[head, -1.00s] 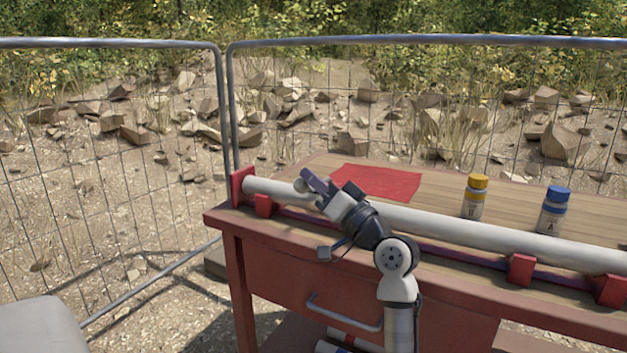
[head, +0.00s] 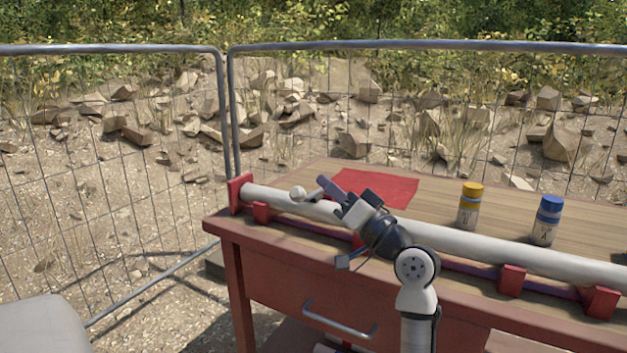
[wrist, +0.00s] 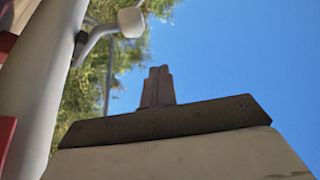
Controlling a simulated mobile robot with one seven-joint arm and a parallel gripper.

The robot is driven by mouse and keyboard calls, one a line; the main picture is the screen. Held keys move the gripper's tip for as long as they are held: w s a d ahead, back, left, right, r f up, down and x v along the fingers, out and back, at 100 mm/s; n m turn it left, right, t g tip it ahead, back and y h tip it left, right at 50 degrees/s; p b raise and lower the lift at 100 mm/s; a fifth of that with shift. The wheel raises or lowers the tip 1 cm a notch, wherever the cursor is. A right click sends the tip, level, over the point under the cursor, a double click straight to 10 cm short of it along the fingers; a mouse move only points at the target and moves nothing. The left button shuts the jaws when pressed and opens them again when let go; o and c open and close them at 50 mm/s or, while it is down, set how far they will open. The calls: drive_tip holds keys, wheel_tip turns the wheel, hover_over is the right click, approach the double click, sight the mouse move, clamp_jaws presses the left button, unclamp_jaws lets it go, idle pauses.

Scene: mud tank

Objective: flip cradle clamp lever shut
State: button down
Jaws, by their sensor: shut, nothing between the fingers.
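The clamp lever (head: 311,195) is a short grey arm with a pale round knob (head: 298,193) by the white pipe, near its left end. In the wrist view the bent lever (wrist: 92,42) stands out beside the pipe (wrist: 42,80), its knob (wrist: 131,21) at the top. I cannot tell how far the lever is turned. My gripper (head: 326,185) is just right of the knob, with a gap between them. Its fingers (wrist: 157,87) are shut together and empty. The clamp's joint with the cradle is partly hidden.
The pipe rests in red cradles (head: 511,280) along the front of the wooden bench (head: 420,200). A red cloth (head: 385,187), a yellow-capped bottle (head: 470,207) and a blue-capped bottle (head: 546,221) are behind the pipe. A wire fence (head: 110,150) stands behind the bench.

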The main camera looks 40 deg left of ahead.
drive_tip(key=v, duration=0.2)
drive_tip(key=w+v, duration=0.1)
drive_tip(key=v, duration=0.2)
drive_tip(key=shift+w+d+f, duration=0.1)
drive_tip(key=shift+d, duration=0.05)
idle(0.3)
